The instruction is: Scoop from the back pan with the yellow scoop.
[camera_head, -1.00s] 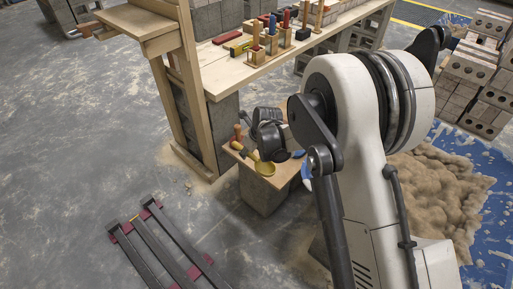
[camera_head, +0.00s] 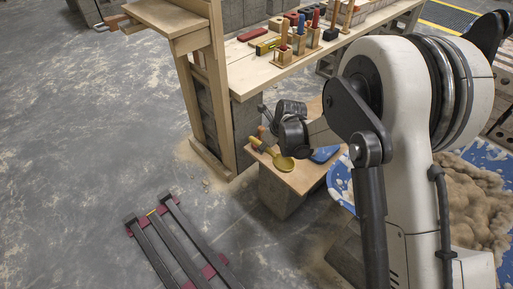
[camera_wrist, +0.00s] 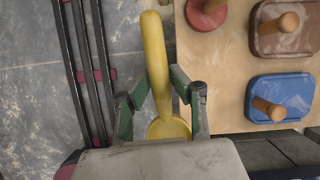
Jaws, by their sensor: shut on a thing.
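The yellow scoop (camera_head: 283,162) is in my gripper (camera_head: 287,150), over the wooden top of a low block stand. In the wrist view my gripper (camera_wrist: 160,92) has its green fingers closed on the handle of the scoop (camera_wrist: 154,50). The handle points up the picture, and the round bowl lies low between the fingers, partly hidden by the gripper body. I cannot tell the gap between scoop and board. I cannot make out the back pan in either view.
A workbench (camera_head: 262,72) stands behind. Dark rails (camera_head: 172,240) lie on the floor. A sand heap (camera_head: 465,200) is at right.

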